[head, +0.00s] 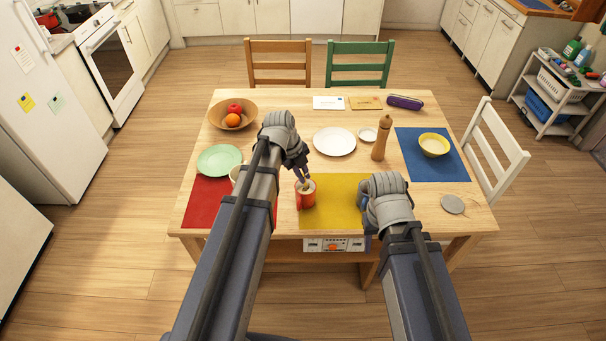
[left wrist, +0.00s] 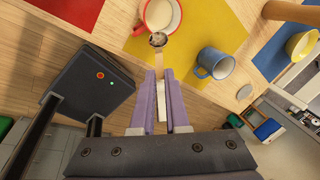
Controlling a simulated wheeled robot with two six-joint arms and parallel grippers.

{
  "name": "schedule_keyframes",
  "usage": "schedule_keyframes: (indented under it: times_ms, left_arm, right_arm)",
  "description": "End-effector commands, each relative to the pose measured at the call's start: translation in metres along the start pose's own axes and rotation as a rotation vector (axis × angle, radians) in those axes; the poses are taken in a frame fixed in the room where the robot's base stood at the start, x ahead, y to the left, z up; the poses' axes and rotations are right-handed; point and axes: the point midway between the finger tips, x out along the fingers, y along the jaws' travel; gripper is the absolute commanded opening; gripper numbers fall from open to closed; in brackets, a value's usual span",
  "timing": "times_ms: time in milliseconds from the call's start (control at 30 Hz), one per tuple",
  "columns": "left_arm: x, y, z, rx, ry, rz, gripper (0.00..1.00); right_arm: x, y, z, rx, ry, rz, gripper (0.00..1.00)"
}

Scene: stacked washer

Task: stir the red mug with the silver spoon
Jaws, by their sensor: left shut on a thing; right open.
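The red mug (head: 306,198) stands upright on the yellow mat and holds a pale, creamy liquid. It also shows at the top of the left wrist view (left wrist: 145,18). My left gripper (head: 305,178) is right above the mug. In the left wrist view my left gripper (left wrist: 160,75) is shut on the silver spoon (left wrist: 158,40). The spoon's bowl end overlaps the mug's near rim; whether it touches the mug or liquid I cannot tell. My right gripper (head: 376,212) is at the mat's right edge, its fingertips mostly hidden by its wrist.
A blue mug (left wrist: 215,63) stands near the red mug, largely hidden by my right arm in the head view. A white plate (head: 334,141), a pepper mill (head: 381,140) and a yellow bowl (head: 434,145) stand behind and right. A green plate (head: 219,160) lies left.

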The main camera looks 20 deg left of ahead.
Motion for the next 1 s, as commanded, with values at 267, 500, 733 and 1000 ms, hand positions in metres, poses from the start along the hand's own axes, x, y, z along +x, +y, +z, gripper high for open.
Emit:
schedule_keyframes:
  times_ms: [267,500,733,1000]
  left_arm:
    - [-0.011,-0.003,-0.001,0.000,0.000,0.000,0.00]
    - [-0.034,-0.009,-0.003,0.000,0.000,0.000,0.00]
    - [-0.050,-0.014,-0.005,0.000,0.000,0.000,0.00]
    - [-0.048,-0.013,-0.004,0.000,0.000,0.000,0.00]
  right_arm:
    - [-0.012,0.001,0.001,0.000,0.000,0.000,0.44]
    - [-0.035,0.003,0.002,0.000,0.000,0.000,0.44]
    - [-0.052,0.005,0.003,0.000,0.000,0.000,0.44]
    - [-0.050,0.005,0.003,0.000,0.000,0.000,0.44]
